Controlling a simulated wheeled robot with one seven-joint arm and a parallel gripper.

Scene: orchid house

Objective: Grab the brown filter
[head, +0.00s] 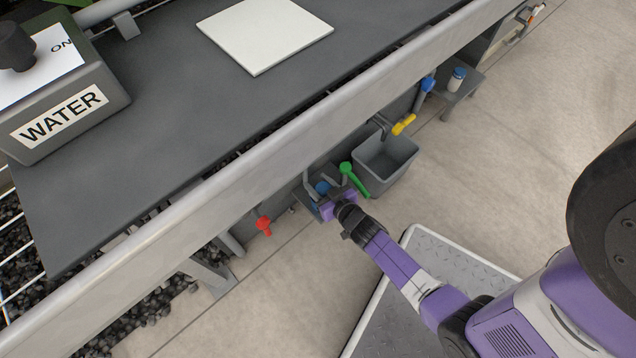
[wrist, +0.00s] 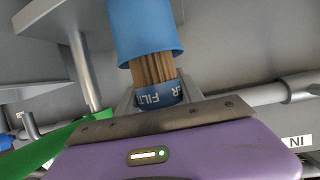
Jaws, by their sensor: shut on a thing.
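The brown filter (wrist: 153,68) shows in the wrist view as a pleated brown cylinder with a blue end band (wrist: 160,95) lettered "FILT..". Its upper end is hidden inside or behind a blue cylindrical housing (wrist: 145,30). My gripper (wrist: 158,88) is shut on the filter at its blue end, with a grey finger on either side. In the head view my gripper (head: 328,199) is low beside the bench, under its front rail, by a small blue part (head: 322,187). The brown of the filter cannot be made out there.
A green lever (head: 353,178) is close to the right of my gripper; it also shows in the wrist view (wrist: 55,145). A grey bin (head: 385,163), yellow handle (head: 403,125) and red valve (head: 264,226) are nearby. The bench rail (head: 270,150) runs above. Pipes (wrist: 270,95) flank the filter.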

